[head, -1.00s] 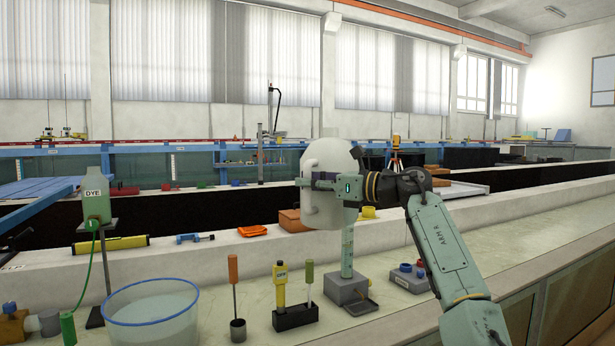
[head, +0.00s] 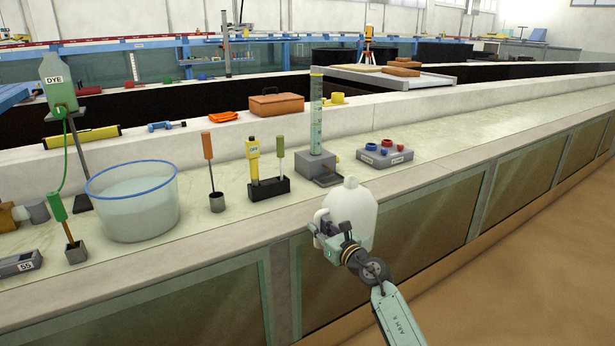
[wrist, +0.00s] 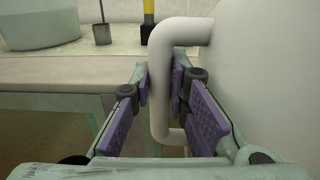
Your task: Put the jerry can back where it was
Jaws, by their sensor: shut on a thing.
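The jerry can (head: 352,208) is white and roughly upright, with its cap at the top. In the head view it is in front of the bench's near edge, right of centre, and hides part of that edge. My gripper (head: 326,236) is shut on the can's side handle. In the wrist view the handle (wrist: 160,85) runs between the purple pads of my gripper (wrist: 163,95), and the can's body (wrist: 265,70) fills the right side. The can's underside is hidden by my arm in the head view.
On the bench (head: 470,140) stand a blue-rimmed tub (head: 133,205), a black holder with tools (head: 268,189), a measuring cylinder (head: 316,115) and a grey block with coloured rings (head: 385,154). The bench top right of that block is clear. Brown floor (head: 540,280) is open at right.

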